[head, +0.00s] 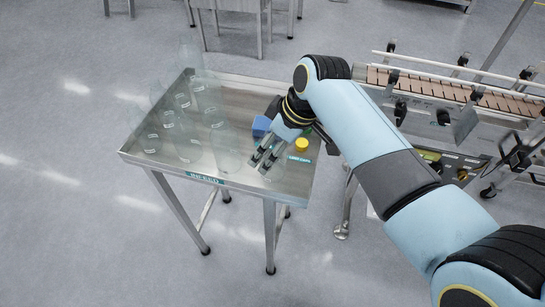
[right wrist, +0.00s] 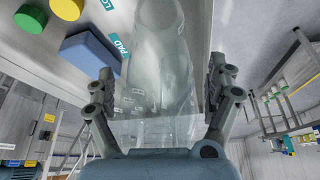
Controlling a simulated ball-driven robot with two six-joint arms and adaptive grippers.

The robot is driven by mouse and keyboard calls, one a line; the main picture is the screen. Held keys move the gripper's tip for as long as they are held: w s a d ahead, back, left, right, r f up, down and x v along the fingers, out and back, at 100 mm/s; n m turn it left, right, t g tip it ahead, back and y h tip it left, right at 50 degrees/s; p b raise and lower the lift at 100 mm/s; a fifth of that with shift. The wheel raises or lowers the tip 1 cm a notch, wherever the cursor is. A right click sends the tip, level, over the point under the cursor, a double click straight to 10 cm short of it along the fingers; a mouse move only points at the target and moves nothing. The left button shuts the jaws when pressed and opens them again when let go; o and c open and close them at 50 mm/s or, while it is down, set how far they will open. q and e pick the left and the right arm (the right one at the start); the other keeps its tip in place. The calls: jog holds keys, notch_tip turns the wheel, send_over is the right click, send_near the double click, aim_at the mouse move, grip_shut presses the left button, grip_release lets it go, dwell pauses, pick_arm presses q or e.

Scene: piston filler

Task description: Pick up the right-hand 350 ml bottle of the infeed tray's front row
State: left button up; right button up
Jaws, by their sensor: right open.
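Several clear, see-through bottles with small labels stand on the steel tray table (head: 232,91), mostly on its left half. A front bottle (head: 225,148) stands left of my right gripper (head: 259,167). The gripper reaches down over the table's front right part, its fingers spread. In the right wrist view, a large clear bottle (right wrist: 158,45) shows beyond and between the two open fingers of my right gripper (right wrist: 163,72). Contact is not visible; the glass is faint and its outline is hard to make out. My left gripper is not in view.
A blue block (head: 261,126) and a yellow round piece (head: 301,145) lie beside my right gripper. A green round piece (right wrist: 30,18) shows in the right wrist view. A conveyor (head: 455,92) stands to the right. The floor left of the table is clear.

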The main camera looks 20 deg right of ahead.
jog(key=c, duration=1.3)
jog(key=shift+r, duration=0.1)
